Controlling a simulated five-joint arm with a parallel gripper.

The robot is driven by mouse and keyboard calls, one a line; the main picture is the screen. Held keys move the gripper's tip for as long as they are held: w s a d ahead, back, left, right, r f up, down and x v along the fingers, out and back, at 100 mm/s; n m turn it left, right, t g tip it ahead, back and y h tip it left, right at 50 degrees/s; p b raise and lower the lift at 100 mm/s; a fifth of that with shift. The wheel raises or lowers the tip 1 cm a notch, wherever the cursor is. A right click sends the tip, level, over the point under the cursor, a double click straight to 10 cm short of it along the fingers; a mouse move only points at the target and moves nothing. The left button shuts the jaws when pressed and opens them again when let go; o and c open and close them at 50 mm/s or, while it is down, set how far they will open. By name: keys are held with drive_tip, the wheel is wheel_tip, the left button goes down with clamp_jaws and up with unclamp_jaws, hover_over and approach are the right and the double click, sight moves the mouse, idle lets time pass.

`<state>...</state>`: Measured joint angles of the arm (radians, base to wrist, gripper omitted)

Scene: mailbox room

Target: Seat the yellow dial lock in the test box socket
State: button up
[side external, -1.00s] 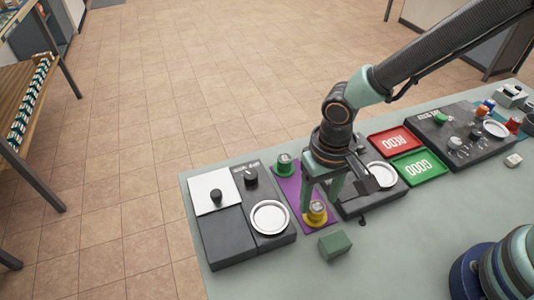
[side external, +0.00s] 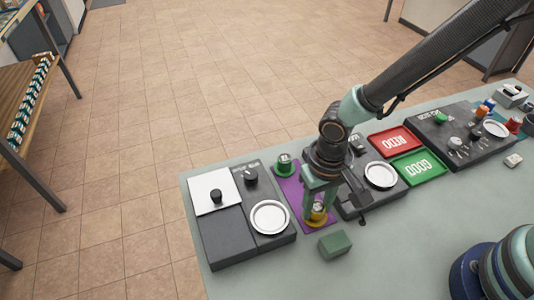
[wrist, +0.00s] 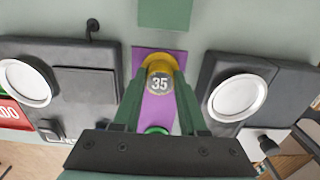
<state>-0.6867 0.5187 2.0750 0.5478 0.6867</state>
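The yellow dial lock (side external: 318,217) stands on a purple mat (side external: 290,190); its silver top reads 35 in the wrist view (wrist: 159,84). My gripper (side external: 319,204) is low over it, pointing down, with one finger on each side of the lock. The fingers are apart; firm contact with the lock does not show. The lock still appears to rest on the mat. Dark boxes stand on both sides of the mat: the left box (side external: 228,236) and the middle box (side external: 356,207), partly hidden by my gripper. I cannot read which is the test box.
A green lock (side external: 284,164) stands at the mat's far end. A green block (side external: 335,244) lies in front of the mat. Red REDO (side external: 394,139) and green GOOD (side external: 419,166) trays lie to the right, beside another dark box (side external: 465,150).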

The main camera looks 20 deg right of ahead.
clamp_jaws()
drive_tip(key=shift+r, duration=2.25)
drive_tip(key=a+r, duration=0.1)
drive_tip(key=a, duration=0.2)
drive_tip(key=a+r, duration=0.2)
drive_tip(key=a, duration=0.1)
drive_tip(key=w+a+r, duration=0.1)
drive_tip(key=a+r, duration=0.1)
drive_tip(key=a, duration=0.1)
drive_tip(key=shift+w+a, duration=0.1)
drive_tip(key=shift+a, duration=0.2)
drive_tip(key=shift+f, duration=2)
